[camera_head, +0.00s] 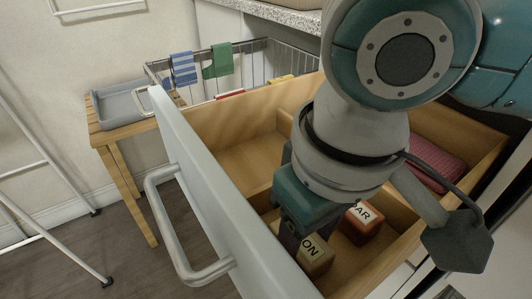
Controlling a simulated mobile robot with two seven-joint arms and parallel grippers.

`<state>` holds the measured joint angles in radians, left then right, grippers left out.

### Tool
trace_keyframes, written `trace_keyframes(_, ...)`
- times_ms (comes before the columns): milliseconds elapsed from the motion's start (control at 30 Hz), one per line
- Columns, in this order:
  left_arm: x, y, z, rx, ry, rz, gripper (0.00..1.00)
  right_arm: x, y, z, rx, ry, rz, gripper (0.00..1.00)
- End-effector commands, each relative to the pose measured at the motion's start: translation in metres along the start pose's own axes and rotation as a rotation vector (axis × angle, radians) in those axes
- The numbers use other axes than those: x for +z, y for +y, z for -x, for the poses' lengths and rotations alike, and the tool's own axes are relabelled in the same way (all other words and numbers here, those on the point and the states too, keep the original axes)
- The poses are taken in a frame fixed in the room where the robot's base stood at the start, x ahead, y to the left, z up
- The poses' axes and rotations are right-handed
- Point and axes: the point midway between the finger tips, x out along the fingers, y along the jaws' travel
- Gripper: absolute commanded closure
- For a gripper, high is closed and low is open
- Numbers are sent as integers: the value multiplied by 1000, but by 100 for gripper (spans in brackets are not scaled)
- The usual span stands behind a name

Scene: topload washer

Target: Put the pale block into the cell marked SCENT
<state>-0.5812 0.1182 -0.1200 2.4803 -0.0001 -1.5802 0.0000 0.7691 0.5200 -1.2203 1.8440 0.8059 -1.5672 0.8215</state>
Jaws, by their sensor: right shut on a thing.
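The pale block (318,258) is a cream piece with dark letters, of which "ON" shows. It is low in the front part of the open wooden drawer (372,282). My right gripper (300,240) points down into the drawer and is shut on the pale block, covering its left part. An orange-brown block (362,224) with letters ending in "AR" sits in the drawer just behind and to the right. No SCENT mark can be read; my right arm hides much of the drawer. My left gripper is out of view.
The drawer's grey front (205,190) has a metal handle (165,225). The far left cell (245,160) looks empty. A dark red cloth (435,160) lies at the right. Behind stand a wire basket (262,65) with cloths and a wooden stand (97,137) with a grey tray (122,108).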

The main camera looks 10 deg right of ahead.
Motion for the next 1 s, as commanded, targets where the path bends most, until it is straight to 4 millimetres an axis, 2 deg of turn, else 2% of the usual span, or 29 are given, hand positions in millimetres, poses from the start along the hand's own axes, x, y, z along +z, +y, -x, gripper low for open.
trace_keyframes(333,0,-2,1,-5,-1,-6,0,0,0,-2,-1,0,0,100)
trace_keyframes(367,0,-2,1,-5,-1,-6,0,0,0,-2,0,1,0,49)
trace_keyframes(600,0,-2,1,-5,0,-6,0,0,0,-2,0,1,0,22)
trace_keyframes(867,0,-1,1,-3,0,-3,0,0,0,-1,0,1,0,21)
trace_keyframes(1000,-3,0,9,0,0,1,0,-1,0,14,0,1,0,21)
